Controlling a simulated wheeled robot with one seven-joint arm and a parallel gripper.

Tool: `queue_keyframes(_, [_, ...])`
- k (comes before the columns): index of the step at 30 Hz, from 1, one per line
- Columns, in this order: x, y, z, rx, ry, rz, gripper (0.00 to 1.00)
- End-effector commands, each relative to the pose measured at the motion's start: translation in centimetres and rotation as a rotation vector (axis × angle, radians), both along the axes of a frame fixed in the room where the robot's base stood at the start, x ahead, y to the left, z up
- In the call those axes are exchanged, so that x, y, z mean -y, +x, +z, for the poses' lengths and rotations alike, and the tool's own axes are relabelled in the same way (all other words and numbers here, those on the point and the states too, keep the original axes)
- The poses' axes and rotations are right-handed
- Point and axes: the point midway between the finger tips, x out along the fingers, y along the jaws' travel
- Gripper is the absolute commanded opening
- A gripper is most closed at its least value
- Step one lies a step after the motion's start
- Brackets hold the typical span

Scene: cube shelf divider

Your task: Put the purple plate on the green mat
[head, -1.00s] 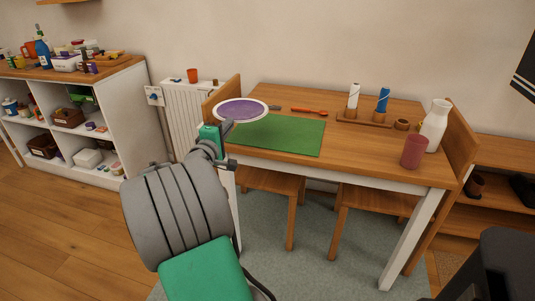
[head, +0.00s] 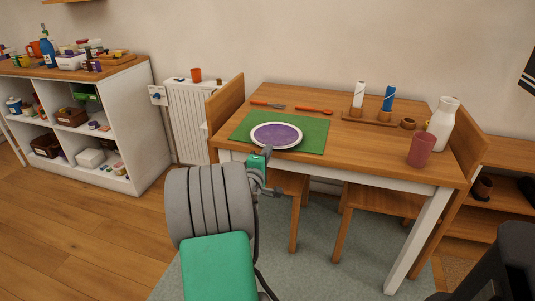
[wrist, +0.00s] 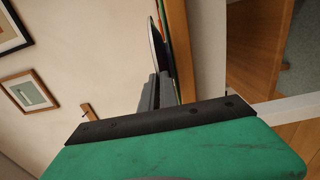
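The purple plate (head: 276,135) with a white rim is over the front middle of the green mat (head: 314,130) on the table. My gripper (head: 268,154) is at the plate's near edge. In the wrist view, the plate (wrist: 158,45) shows nearly edge-on between the grey fingers (wrist: 158,88), which are closed on its rim. The plate looks about level and very close to the mat; I cannot tell whether it touches. The plate hides part of the mat.
A fork (head: 267,104) and a red spoon (head: 313,111) lie behind the mat. A wooden holder (head: 372,118), a white bottle (head: 442,123) and a pink cup (head: 421,150) stand to the right. Chairs (head: 228,108) flank the table (head: 380,155).

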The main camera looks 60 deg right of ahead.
Motion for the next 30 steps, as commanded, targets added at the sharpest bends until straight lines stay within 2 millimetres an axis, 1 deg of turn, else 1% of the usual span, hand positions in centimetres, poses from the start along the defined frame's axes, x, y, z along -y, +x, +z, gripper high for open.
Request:
queue_keyframes(1, [0.0,0.0,0.0,0.000,-0.003,0.000,0.00])
queue_keyframes(2, [0.0,0.0,-0.1,0.000,0.000,0.000,0.06])
queue_keyframes(3, [0.0,0.0,-0.1,0.000,0.000,0.000,0.10])
queue_keyframes(9, [0.0,0.0,0.0,-0.001,0.000,0.000,0.26])
queue_keyframes(17, [0.0,0.0,0.1,-0.001,0.000,0.000,0.27])
queue_keyframes(19, [-0.4,0.0,0.1,-0.002,0.000,0.000,0.27])
queue_keyframes(20, [-0.8,-0.1,0.1,-0.003,0.000,0.000,0.27])
queue_keyframes(23, [-2.6,-0.3,0.1,-0.002,0.001,0.003,0.27])
queue_keyframes(30, [-8.8,-1.2,0.0,-0.003,0.000,0.005,0.27])
